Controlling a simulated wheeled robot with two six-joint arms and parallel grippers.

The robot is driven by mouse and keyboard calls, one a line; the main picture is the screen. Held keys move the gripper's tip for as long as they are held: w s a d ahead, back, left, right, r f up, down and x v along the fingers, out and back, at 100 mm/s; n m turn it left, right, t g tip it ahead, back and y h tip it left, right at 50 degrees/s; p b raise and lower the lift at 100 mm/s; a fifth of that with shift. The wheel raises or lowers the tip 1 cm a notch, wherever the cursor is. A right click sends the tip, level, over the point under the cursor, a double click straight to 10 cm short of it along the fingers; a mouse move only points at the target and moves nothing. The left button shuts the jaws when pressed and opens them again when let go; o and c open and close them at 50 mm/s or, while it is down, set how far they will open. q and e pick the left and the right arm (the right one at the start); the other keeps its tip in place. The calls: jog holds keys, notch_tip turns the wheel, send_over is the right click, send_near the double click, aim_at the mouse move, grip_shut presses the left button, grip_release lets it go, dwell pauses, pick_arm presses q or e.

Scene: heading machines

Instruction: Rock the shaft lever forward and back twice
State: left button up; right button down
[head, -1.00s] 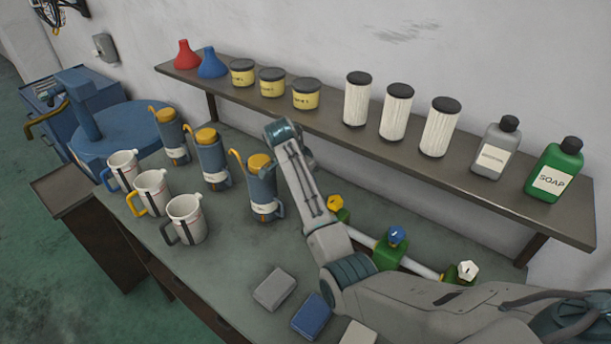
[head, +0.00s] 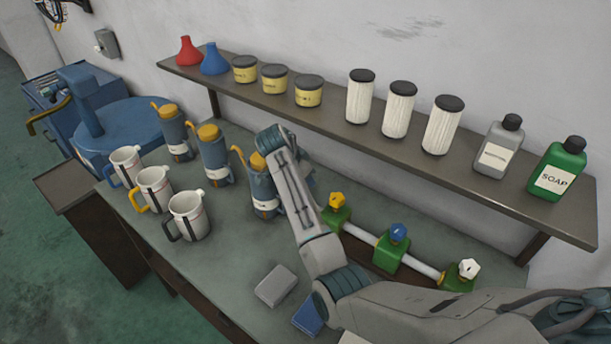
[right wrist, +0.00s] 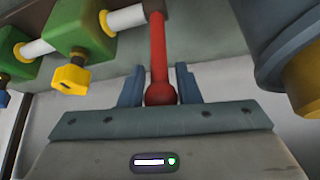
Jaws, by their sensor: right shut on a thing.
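The shaft lever (right wrist: 158,50) is a red rod with a round red knob, joined at its top to the end of a white shaft in the right wrist view. My right gripper (right wrist: 160,72) has its two blue-grey fingers on either side of the lever near the knob and is shut on it. In the head view the white shaft (head: 358,233) runs through green blocks on the bench. There my right arm hides the lever and the gripper's fingers. My left gripper is in neither view.
Green blocks carry yellow (head: 336,200), blue (head: 398,232) and white (head: 469,268) knobs beside my arm. A blue pitcher (head: 260,190) stands close left of my wrist. White mugs (head: 189,215) stand farther left. A shelf (head: 440,172) with bottles and jars runs behind.

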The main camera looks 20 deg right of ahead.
jog(key=c, duration=1.4)
grip_release()
jog(key=shift+o, duration=0.2)
jog(key=shift+a+r, duration=0.15)
jog(key=shift+r, duration=0.05)
jog(key=b+v, duration=0.3)
jog(key=v, duration=0.7)
jog(key=shift+r, duration=0.15)
jog(key=shift+s+a, duration=0.1)
jog(key=shift+a, duration=0.05)
